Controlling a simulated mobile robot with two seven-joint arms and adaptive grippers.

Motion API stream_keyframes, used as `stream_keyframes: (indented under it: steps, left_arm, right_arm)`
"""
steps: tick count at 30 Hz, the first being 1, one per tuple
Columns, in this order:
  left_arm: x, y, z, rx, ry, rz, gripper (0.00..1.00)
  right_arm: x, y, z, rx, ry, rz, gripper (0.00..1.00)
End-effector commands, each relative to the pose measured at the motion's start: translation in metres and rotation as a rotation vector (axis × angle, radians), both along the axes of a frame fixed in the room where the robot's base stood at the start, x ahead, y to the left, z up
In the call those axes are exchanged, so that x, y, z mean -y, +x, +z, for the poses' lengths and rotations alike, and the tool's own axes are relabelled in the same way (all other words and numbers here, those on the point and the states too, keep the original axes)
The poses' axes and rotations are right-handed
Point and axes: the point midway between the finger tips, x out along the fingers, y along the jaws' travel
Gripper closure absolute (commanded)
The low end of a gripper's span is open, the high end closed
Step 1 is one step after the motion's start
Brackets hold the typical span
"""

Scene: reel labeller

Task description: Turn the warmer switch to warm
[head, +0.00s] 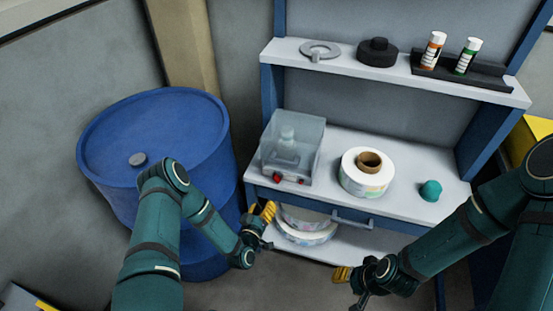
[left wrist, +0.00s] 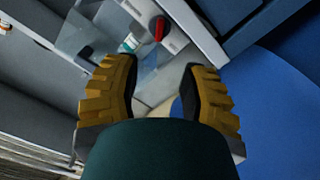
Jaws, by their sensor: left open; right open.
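The warmer (head: 290,150) is a clear box on a grey base, with a pale bottle inside, at the left of the worktop. A red switch (head: 277,179) is on its front face; its exact setting is too small to read. My left gripper (head: 262,211) is open and empty, just in front of and below the switch, apart from it. In the left wrist view the red switch (left wrist: 160,28) shows beyond the gap between the open yellow fingers (left wrist: 160,85). My right gripper (head: 350,281) is open, low in front of the bench, away from the warmer.
A white label reel (head: 353,182) and a teal knob-like object (head: 430,190) stand on the worktop (head: 400,207). Below are a drawer handle (head: 351,221) and lower-shelf reels (head: 305,235). A blue drum (head: 150,125) stands left. The upper shelf (head: 390,80) holds bottles.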

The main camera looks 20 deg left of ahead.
Motion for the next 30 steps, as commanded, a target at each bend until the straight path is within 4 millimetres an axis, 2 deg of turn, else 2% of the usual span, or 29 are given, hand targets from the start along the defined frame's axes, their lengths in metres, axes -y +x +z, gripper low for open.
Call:
stream_keyframes:
  steps: [4,8,21,24,30]
  left_arm:
    - [-0.006,0.002,0.004,0.05,-0.009,0.024,0.58]
    - [-0.005,0.015,0.004,0.053,-0.007,0.024,0.58]
    - [-0.002,0.098,0.003,0.051,-0.007,0.024,0.58]
    - [-0.001,0.114,0.003,0.051,-0.008,0.023,0.58]
    - [-0.001,0.133,0.003,0.049,-0.008,0.024,0.58]
  right_arm:
    - [0.0,-0.001,0.003,-0.002,-0.001,-0.002,0.53]
    - [0.0,-0.001,0.001,-0.002,-0.001,0.0,0.53]
    - [0.0,-0.003,-0.007,-0.008,0.001,0.004,0.53]
    - [0.0,-0.004,-0.008,-0.008,0.002,0.005,0.53]
    - [-0.001,-0.005,-0.011,-0.011,0.002,0.007,0.53]
